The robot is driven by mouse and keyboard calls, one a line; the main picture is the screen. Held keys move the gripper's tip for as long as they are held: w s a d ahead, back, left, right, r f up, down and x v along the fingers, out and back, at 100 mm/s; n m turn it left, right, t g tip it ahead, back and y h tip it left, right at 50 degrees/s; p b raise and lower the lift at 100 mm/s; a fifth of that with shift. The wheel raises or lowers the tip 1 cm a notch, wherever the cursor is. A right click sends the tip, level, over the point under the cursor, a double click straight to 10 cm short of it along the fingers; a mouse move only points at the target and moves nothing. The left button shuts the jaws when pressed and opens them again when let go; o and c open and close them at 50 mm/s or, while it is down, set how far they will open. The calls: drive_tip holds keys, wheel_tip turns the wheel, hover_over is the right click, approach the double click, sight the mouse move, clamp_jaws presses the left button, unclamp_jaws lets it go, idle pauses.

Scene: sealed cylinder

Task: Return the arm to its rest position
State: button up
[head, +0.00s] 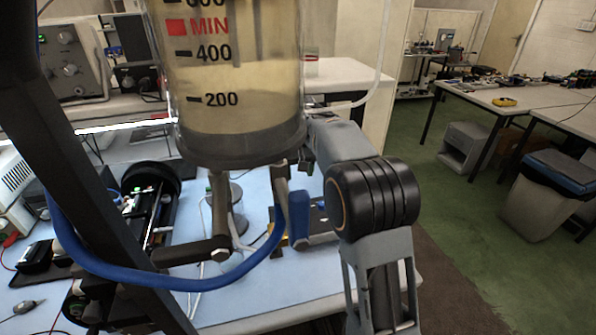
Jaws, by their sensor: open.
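My arm (375,200) rises from the bottom right, with a grey lower link, a ribbed black joint and a grey upper link. The upper link runs up and left behind the clear cylinder (240,85). My gripper cannot be made out; the end of the arm is hidden behind the cylinder and its fittings. The cylinder hangs close in front, marked MIN, 400 and 200, with yellowish liquid and a dark base. Below it are metal pipe fittings (219,225), a blue valve handle (298,220) and a blue hose (190,283).
A light blue bench top (255,300) carries black apparatus (150,190) at the left. A grey instrument (72,55) stands at the back left. A white cabinet (372,55) is behind. Tables (520,97) and a bin (548,195) stand right. Green floor (450,215) lies open between.

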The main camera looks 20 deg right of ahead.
drive_tip(key=s+f+t, duration=0.2)
drive_tip(key=s+t, duration=0.2)
drive_tip(key=s, duration=2.1)
drive_tip(key=shift+s+f, duration=0.25)
drive_tip(key=shift+s, duration=0.1)
